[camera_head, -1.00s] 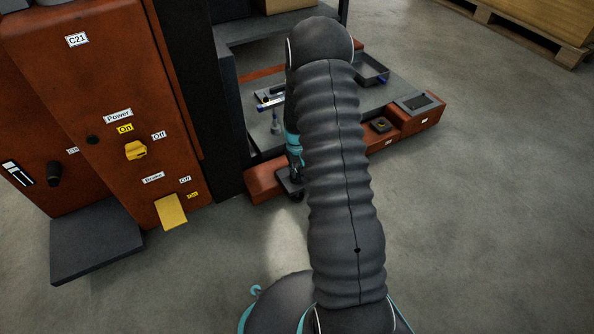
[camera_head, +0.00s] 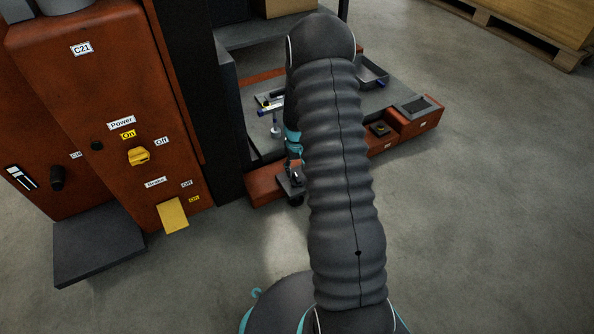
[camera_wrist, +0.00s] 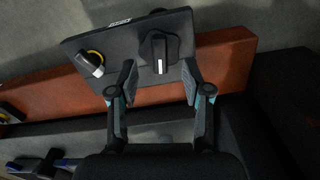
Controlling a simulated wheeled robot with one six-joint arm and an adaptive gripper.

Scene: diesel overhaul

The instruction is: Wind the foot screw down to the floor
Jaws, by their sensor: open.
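A black lobed knob (camera_wrist: 159,52) with a white mark, which looks like the foot screw's head, sits on a dark plate (camera_wrist: 112,48) in the wrist view. My gripper (camera_wrist: 159,72) is open. Its two fingertips are apart, at the near left and right of the knob; I cannot tell whether either touches it. In the head view the dark plate (camera_head: 291,186) shows at the near corner of the red base, and my arm hides much of this area. The screw's lower end and its gap to the floor are hidden.
A yellow-rimmed round part (camera_wrist: 90,63) stands on the plate left of the knob. The red base beam (camera_wrist: 225,58) runs beside it. A red cabinet (camera_head: 105,95) with a yellow power switch (camera_head: 139,156) stands at left. The floor at right is clear.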

